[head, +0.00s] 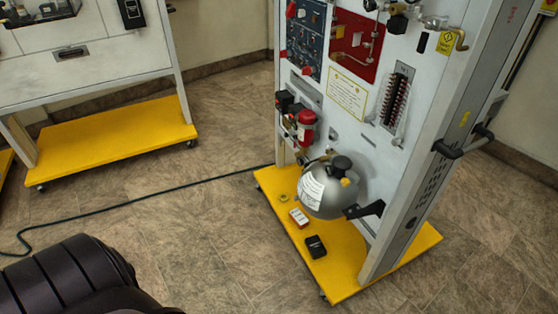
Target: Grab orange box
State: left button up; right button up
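No plainly orange box stands out. A small box with white and orange-red faces (299,217) lies on the yellow base (345,285) of the trainer panel, in front of the grey round tank (327,187). It is too small to read its label. A small black box (316,247) lies on the same base, nearer to me and apart from it. Neither of my grippers is in view.
The white trainer panel (348,130) rises behind the boxes, with a black handle (447,149) on its right side. A second cart with a yellow base (115,140) stands at the left. A black cable (130,206) crosses the tiled floor. Open floor lies in front.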

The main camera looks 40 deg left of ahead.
aim_at(299, 219)
jog(key=u, duration=0.9)
jog(key=i+j+z, duration=0.1)
jog(key=i+j, duration=0.15)
jog(key=i+j+z, duration=0.1)
jog(key=i+j, duration=0.15)
jog(key=j, duration=0.15)
